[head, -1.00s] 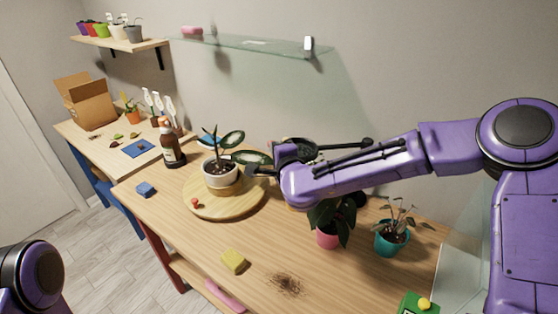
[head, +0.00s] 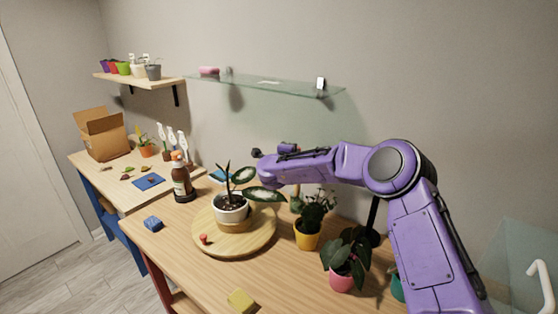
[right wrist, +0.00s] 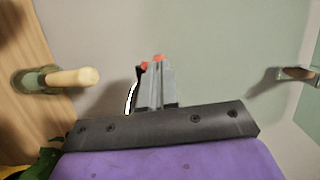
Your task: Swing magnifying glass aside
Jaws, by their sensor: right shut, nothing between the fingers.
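The magnifying glass is mostly hidden behind my right arm in the head view. A black upright post (head: 374,216), which looks like its stand, shows below my elbow; I cannot make out the lens. My right forearm reaches left across the back of the table, its wrist above the plants. In the right wrist view my right gripper (right wrist: 151,62) is shut and empty, its red fingertips together against the plain wall. I cannot tell whether it touches the magnifying glass. My left gripper is out of view.
A white-potted plant (head: 231,207) stands on a round wooden board (head: 260,241). A yellow pot (head: 307,236) and a pink pot (head: 341,280) stand under my arm. A brown bottle (head: 181,184) is at left. A glass shelf (head: 270,86) hangs above. A wooden peg (right wrist: 72,78) shows beside the gripper.

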